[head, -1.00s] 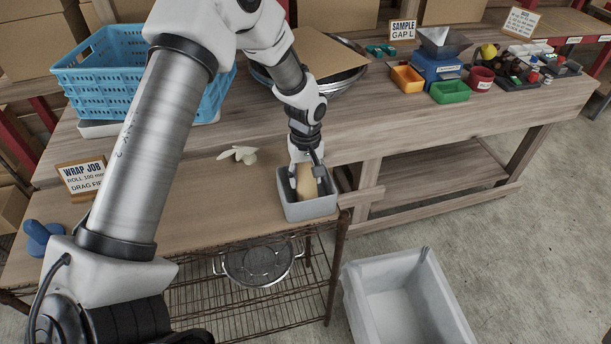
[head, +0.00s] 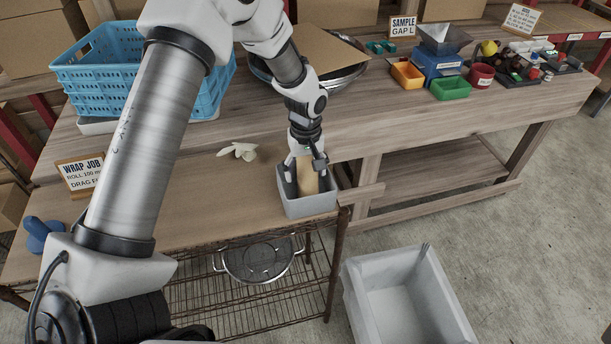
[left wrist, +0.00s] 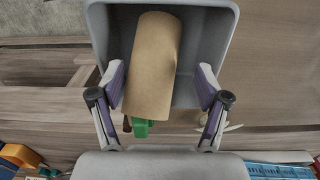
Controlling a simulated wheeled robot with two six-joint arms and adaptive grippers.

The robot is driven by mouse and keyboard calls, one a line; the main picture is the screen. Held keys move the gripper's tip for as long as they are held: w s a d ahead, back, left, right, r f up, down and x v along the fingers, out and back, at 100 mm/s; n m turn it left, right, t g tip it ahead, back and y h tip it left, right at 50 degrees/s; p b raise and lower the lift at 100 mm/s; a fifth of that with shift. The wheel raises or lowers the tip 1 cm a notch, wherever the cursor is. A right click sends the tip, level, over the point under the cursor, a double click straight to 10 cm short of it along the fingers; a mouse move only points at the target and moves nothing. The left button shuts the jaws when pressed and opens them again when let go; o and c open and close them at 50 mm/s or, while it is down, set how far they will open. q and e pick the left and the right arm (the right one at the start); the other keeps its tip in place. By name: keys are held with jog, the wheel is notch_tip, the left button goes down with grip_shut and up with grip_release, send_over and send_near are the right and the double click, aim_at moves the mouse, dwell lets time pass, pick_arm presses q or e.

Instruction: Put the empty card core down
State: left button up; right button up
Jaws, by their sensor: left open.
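The card core (head: 308,182) is a plain tan tube inside a small grey bin (head: 312,209) at the shelf's right corner. My left gripper (head: 305,175) is over the bin, its jaws open with one finger on each side of the core. In the left wrist view the core (left wrist: 153,62) lies tilted within the bin (left wrist: 216,35). The left finger there is close to the core, and a clear gap shows at the right finger. A green piece (left wrist: 141,128) shows at the core's near end. My right gripper is not in view.
A white glove (head: 239,151) lies left of the bin. A blue crate (head: 97,85), a large bowl under a card sheet (head: 312,54), and small orange (head: 407,75) and green (head: 450,90) trays stand behind. A larger grey tub (head: 365,300) is on the floor.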

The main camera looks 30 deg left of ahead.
aim_at(305, 175)
pick_arm(q)
notch_tip(305, 175, up, 10)
jog(key=b, duration=0.2)
jog(key=shift+r, duration=0.2)
jog(key=shift+s+f, duration=0.1)
